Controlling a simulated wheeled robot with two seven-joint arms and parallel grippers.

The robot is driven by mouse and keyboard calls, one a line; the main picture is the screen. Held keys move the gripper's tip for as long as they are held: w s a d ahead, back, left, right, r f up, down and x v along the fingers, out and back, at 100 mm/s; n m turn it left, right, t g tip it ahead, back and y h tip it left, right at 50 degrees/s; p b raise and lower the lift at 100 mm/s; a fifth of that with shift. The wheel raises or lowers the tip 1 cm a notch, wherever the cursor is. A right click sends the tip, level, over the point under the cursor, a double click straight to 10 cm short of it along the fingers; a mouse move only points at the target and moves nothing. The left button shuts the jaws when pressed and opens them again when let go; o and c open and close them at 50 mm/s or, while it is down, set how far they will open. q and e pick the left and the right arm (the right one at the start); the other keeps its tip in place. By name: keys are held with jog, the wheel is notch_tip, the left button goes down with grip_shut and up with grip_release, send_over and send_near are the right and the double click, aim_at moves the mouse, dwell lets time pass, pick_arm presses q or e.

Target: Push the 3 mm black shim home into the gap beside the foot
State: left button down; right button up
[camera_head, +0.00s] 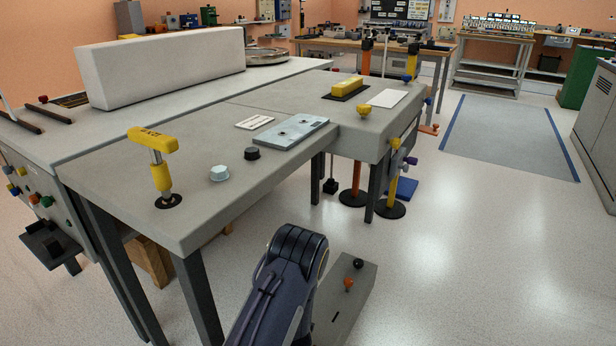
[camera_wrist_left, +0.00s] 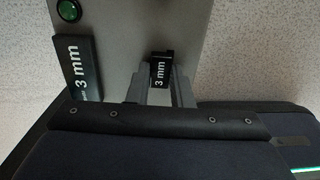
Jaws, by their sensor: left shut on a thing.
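In the left wrist view my left gripper (camera_wrist_left: 160,82) is shut on a small black shim (camera_wrist_left: 159,72) marked "3 mm". The shim is between the two grey fingers, in front of a grey panel (camera_wrist_left: 135,25). A darker edge shows at the shim's top; I cannot tell whether it touches the panel or sits in a gap. A larger black plate (camera_wrist_left: 80,66), also marked "3 mm", is to the left of the gripper, apart from it. I cannot make out the foot or the gap in either view. My right gripper is not in view.
A green round button (camera_wrist_left: 69,10) is on the panel's upper left. In the head view, a grey bench (camera_head: 230,140) carries a yellow T-handle (camera_head: 153,140) and a flat plate (camera_head: 292,132). A grey box (camera_head: 345,300) stands low beside my arm.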

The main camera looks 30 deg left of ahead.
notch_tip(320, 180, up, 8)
jog(key=p, duration=0.8)
dwell(0.7)
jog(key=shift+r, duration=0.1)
